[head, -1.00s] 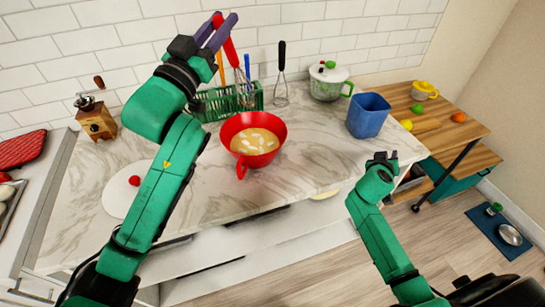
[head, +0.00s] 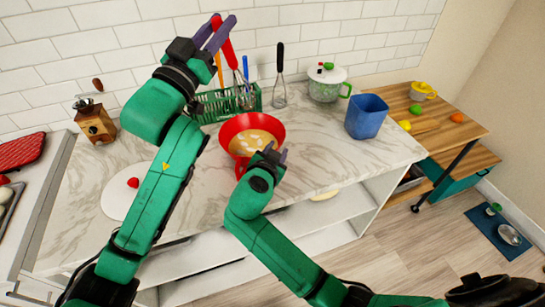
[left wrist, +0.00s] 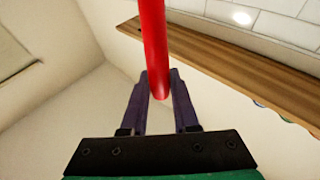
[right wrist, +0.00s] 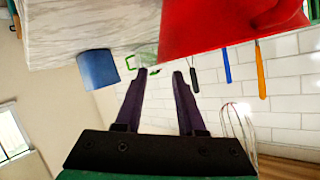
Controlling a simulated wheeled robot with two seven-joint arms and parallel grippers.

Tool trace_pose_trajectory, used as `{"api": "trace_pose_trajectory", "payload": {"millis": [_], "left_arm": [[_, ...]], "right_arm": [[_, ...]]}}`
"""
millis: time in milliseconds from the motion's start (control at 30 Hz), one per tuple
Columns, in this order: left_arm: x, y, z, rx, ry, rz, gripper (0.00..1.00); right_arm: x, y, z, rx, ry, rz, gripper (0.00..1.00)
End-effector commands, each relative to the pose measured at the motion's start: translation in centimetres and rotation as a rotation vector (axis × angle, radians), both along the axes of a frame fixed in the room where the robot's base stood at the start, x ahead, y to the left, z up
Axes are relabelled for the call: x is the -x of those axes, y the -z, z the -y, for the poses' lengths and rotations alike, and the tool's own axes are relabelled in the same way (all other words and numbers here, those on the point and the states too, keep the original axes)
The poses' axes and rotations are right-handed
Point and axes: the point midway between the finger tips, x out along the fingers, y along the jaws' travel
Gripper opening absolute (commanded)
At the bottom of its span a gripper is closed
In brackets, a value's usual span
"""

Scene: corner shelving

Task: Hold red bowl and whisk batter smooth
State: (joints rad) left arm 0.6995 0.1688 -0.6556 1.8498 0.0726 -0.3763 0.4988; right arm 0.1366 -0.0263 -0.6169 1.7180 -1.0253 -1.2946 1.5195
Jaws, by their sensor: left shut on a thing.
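The red bowl (head: 233,127) stands on the marble counter with pale batter (head: 250,140) and white lumps in it. Its handle (head: 241,165) faces the front. My left gripper (head: 214,32) is shut on the red handle of a whisk (head: 227,52); the handle also shows between the fingers in the left wrist view (left wrist: 155,45). The whisk is held above and behind the bowl, near the back wall. My right gripper (head: 279,154) is open and empty, at the bowl's front right edge in the head view. The bowl (right wrist: 205,25) fills the top of the right wrist view, beyond its fingers.
A green basket (head: 213,105) with utensils and a black-handled whisk (head: 279,75) stand behind the bowl. A lidded pot (head: 325,88) and blue container (head: 367,117) are to the right. A white board (head: 118,203) and coffee grinder (head: 96,125) are left. The counter's right front is clear.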

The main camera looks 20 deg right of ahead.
Motion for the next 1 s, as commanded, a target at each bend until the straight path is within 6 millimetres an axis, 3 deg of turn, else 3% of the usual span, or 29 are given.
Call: {"api": "trace_pose_trajectory", "payload": {"millis": [233, 567, 600, 700, 1000], "left_arm": [[0.0, 0.0, 0.0, 0.001, 0.0, 0.001, 0.0], [0.0, 0.0, 0.0, 0.001, 0.0, 0.001, 0.0], [0.0, 0.0, 0.0, 0.001, 0.0, 0.001, 0.0], [0.0, 0.0, 0.0, 0.001, 0.0, 0.001, 0.0], [0.0, 0.0, 0.0, 0.001, 0.0, 0.001, 0.0]], "right_arm": [[-4.2, 1.8, 2.4, 0.003, -0.001, -0.001, 0.39], [-5.0, 2.3, 2.9, 0.0, -0.001, -0.002, 0.39], [-5.0, 2.3, 2.9, 0.0, 0.0, -0.002, 0.35], [-5.0, 2.3, 2.9, 0.0, -0.001, -0.002, 0.0], [-5.0, 2.3, 2.9, 0.0, -0.001, -0.002, 0.0]]}}
